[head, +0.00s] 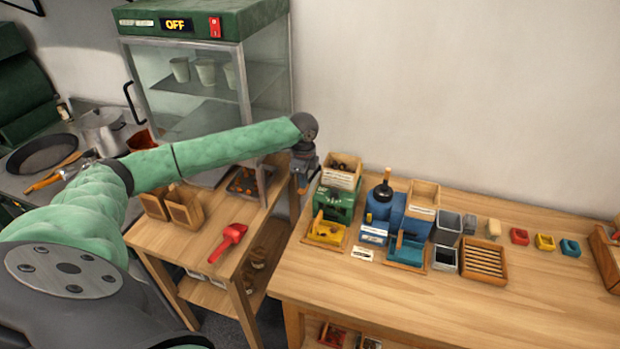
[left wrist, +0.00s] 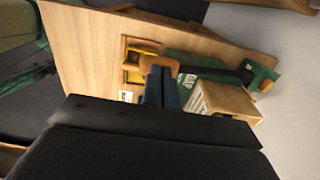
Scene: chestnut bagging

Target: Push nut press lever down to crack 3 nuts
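The green press (head: 335,203) stands at the left end of the wooden table, with a yellow tray (head: 326,231) in front of it. The green press (left wrist: 195,66) also shows in the left wrist view, with a dark lever-like bar (left wrist: 228,74) across it. My left gripper (head: 303,188) hangs just left of the green press, above the table's left edge. In the left wrist view its blue fingers (left wrist: 162,85) look close together, with an orange-brown piece at their tips. Nothing clearly sits between them. Any nut in the press is too small to see. My right gripper is out of view.
A blue machine (head: 383,206) with a black knob stands right of the green press. Wooden bins, grey cups and a slatted tray (head: 484,262) crowd beside it. A red scoop (head: 228,243) lies on the lower side table. The table's front is clear.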

